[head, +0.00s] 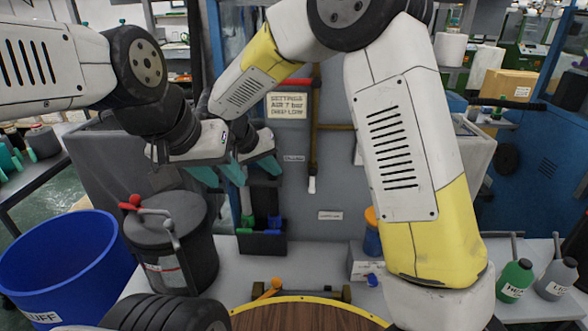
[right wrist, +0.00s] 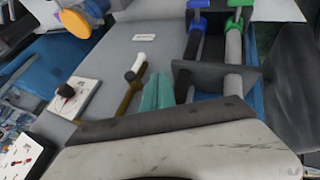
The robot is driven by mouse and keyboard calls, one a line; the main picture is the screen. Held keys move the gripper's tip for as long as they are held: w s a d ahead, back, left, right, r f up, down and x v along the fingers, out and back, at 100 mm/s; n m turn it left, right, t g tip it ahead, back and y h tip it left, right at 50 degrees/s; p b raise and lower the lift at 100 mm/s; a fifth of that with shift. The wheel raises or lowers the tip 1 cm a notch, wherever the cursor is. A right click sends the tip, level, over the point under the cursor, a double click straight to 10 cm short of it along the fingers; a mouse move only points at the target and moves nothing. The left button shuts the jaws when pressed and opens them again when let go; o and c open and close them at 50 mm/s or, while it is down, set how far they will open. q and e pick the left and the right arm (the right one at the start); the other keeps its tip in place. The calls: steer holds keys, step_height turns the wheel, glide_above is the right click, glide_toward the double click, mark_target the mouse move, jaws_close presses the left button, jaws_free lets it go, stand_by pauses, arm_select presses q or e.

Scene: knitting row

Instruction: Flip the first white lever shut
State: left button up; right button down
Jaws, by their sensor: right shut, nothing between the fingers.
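A white-tipped lever (head: 312,183) hangs on the grey machine panel, with a brown arm. In the right wrist view its white tip (right wrist: 139,62) and brown arm stand just beside my fingers, with a small apparent gap. My right gripper (head: 269,166) is shut and empty, left of the lever in the head view. Its teal fingers (right wrist: 156,92) are together in the right wrist view. My left gripper (head: 219,174) is further left, its teal fingers apart and empty. The two grippers overlap closely in the head view. Whether other white levers are hidden behind my arms I cannot tell.
A black holder (head: 262,242) with green and blue handled items stands below my grippers. A lidded grey bin (head: 178,262) and a blue tub (head: 62,262) are at left. An orange-capped bottle (head: 371,238) stands right. A settings sign (head: 288,106) is above.

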mark_target(312, 181)
steer(key=w+d+f, duration=0.5)
steer(key=d+f, duration=0.2)
steer(key=shift+d+f, duration=0.3)
